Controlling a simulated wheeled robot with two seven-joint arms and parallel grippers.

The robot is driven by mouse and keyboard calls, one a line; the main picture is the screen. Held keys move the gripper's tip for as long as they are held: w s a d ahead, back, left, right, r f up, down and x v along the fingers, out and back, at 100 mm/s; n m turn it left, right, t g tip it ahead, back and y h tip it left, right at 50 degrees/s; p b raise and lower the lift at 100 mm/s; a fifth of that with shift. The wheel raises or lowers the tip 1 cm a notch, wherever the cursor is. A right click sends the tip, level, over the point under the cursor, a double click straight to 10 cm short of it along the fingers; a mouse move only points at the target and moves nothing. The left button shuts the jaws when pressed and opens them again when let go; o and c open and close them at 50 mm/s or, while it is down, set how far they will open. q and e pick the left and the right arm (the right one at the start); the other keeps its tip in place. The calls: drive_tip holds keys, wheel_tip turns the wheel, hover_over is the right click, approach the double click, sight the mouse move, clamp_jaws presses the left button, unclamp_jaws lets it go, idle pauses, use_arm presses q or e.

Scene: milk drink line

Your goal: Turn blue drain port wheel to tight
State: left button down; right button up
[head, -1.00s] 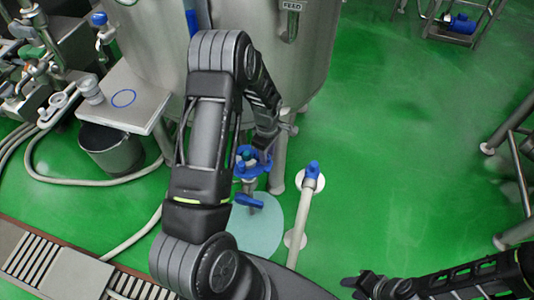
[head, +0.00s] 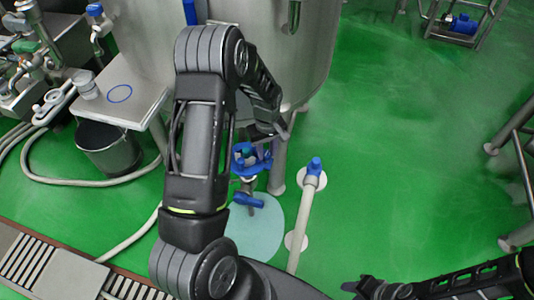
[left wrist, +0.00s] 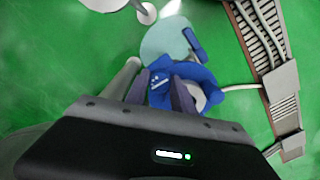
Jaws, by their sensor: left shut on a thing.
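The blue drain port wheel (head: 263,163) sits on a metal fitting below the steel tank, partly hidden by my left arm. It also shows in the left wrist view (left wrist: 200,72), close in front of the gripper body. My left gripper (left wrist: 159,92) is shut on the wheel, with a blue part of it between the two fingers. A blue lever (head: 248,200) is on the fitting below the wheel and shows in the left wrist view (left wrist: 192,40). My right gripper (head: 362,286) is low in the head view, apart from the fitting; its fingers are too unclear to judge.
The steel tank (head: 310,60) stands behind the wheel. A white pipe with a blue top (head: 313,168) stands just right of it. A bucket (head: 108,150), steel table (head: 130,85) and hoses are at left.

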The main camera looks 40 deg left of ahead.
use_arm(q)
drive_tip(key=m+b, duration=0.2)
drive_tip(key=m, duration=0.2)
drive_tip(key=shift+f+m, duration=0.1)
drive_tip(key=shift+m, duration=0.2)
drive_tip(key=m+b, duration=0.1)
drive_tip(key=m, duration=0.2)
drive_tip(key=shift+m, duration=0.3)
drive_tip(key=m+b, duration=0.1)
drive_tip(key=m, duration=0.3)
drive_tip(key=shift+a+m, duration=0.15)
drive_tip(key=shift+m, duration=0.15)
drive_tip(key=shift+m+b, duration=0.45)
drive_tip(key=shift+m, duration=1.55)
drive_tip(key=c, duration=1.1)
unclamp_jaws()
drive_tip(key=shift+o, duration=0.2)
